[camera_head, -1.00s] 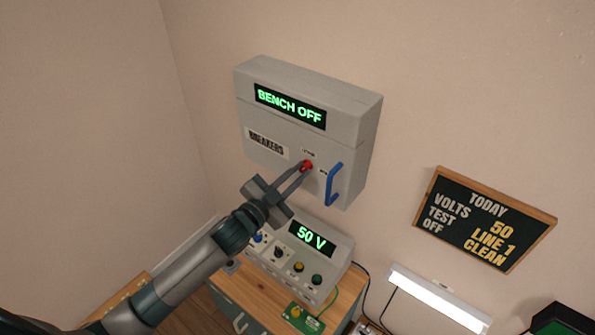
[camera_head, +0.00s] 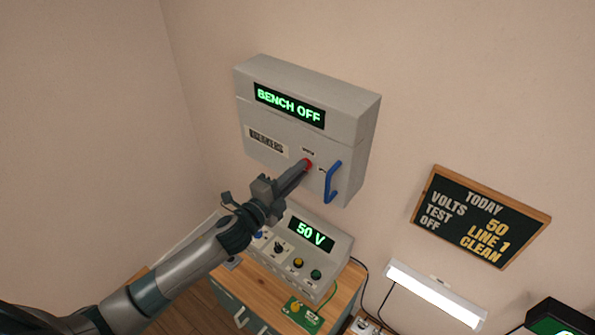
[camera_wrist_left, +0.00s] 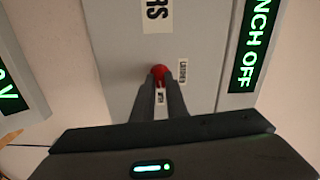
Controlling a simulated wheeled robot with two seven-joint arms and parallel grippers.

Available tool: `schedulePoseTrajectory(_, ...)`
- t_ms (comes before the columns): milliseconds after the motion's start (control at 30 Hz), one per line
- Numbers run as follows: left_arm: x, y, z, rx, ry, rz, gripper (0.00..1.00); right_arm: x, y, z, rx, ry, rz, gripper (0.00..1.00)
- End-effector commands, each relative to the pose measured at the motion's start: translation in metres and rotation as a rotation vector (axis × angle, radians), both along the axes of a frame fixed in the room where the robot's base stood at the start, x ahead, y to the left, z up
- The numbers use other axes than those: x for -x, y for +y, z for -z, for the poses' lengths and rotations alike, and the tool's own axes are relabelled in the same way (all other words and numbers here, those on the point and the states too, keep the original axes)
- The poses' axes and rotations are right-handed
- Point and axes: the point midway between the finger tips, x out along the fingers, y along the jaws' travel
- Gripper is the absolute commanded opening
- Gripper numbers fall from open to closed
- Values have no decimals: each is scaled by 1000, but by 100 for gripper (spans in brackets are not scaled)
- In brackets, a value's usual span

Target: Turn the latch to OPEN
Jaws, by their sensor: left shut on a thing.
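The red latch (camera_head: 308,164) sits on the front of a grey wall box (camera_head: 362,130) labelled BREAKERS, left of a blue handle (camera_head: 333,182). My left gripper (camera_head: 304,167) is shut on the latch. In the left wrist view the red latch (camera_wrist_left: 159,71) shows between the tips of the two fingers (camera_wrist_left: 159,84). The fingers hide part of the latch, so its exact angle is hard to tell. Small labels stand beside it; one in the wrist view seems to read LATCHED. My right gripper is not in view.
The box display (camera_head: 290,106) reads BENCH OFF. Below, a bench unit (camera_head: 318,262) with knobs shows 50 V on a wooden top. A chalkboard (camera_head: 480,217) and a lit lamp (camera_head: 436,293) are to the right. The wall around the box is clear.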

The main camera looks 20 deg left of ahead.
Motion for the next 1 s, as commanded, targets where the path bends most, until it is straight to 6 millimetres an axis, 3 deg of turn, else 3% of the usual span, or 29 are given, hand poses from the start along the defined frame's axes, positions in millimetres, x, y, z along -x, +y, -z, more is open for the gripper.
schedulePoseTrajectory(300, 0, 0, 1, -108, -38, 1, 0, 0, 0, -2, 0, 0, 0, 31)
schedulePoseTrajectory(733, 0, 0, 1, -120, -42, 0, 0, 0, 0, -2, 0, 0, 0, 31)
schedulePoseTrajectory(767, 0, 0, 1, -120, -42, 0, 15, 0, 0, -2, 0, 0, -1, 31)
schedulePoseTrajectory(833, 0, 0, 1, -120, -42, 0, 31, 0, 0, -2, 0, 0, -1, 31)
schedulePoseTrajectory(1000, 0, 0, 1, -119, -42, 0, 31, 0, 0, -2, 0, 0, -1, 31)
